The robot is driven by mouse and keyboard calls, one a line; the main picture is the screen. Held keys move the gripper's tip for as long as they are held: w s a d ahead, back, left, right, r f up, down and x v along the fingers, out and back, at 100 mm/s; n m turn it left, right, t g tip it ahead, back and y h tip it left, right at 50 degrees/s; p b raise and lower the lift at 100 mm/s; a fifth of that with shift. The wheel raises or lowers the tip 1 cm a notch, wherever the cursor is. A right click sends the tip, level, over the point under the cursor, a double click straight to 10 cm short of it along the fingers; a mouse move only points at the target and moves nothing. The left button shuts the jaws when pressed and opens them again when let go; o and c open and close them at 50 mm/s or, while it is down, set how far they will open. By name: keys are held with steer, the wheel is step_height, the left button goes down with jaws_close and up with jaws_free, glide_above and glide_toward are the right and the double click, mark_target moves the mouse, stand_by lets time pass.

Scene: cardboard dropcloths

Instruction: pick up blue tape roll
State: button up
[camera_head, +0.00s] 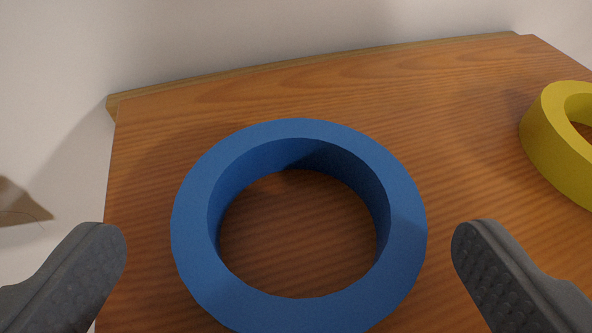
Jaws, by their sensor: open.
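The blue tape roll (300,304) lies flat on a brown wooden surface, its hole facing up, in the middle of the view. My gripper (289,245) is open, with one grey finger to the left of the roll and one to its right. In the picture the roll sits between the two fingertips, with a gap on each side. I cannot tell how far the fingers are above the surface. Nothing is held.
A yellow tape roll (556,150) lies at the right edge, partly cut off. The wooden surface (330,85) ends at the left and at the back, near a pale wall (250,30). A brown piece (18,205) shows at the far left.

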mark_target(298, 163)
steer(key=x, duration=0.2)
steer(key=b+x, duration=0.1)
steer(key=x, duration=0.1)
steer(key=shift+w+d+f+b, duration=0.1)
steer(key=shift+d+f+b, duration=0.1)
steer(key=shift+f+b, duration=0.1)
steer(key=shift+w+f, duration=0.1)
steer(key=shift+w, duration=0.3)
steer(key=c, duration=0.9)
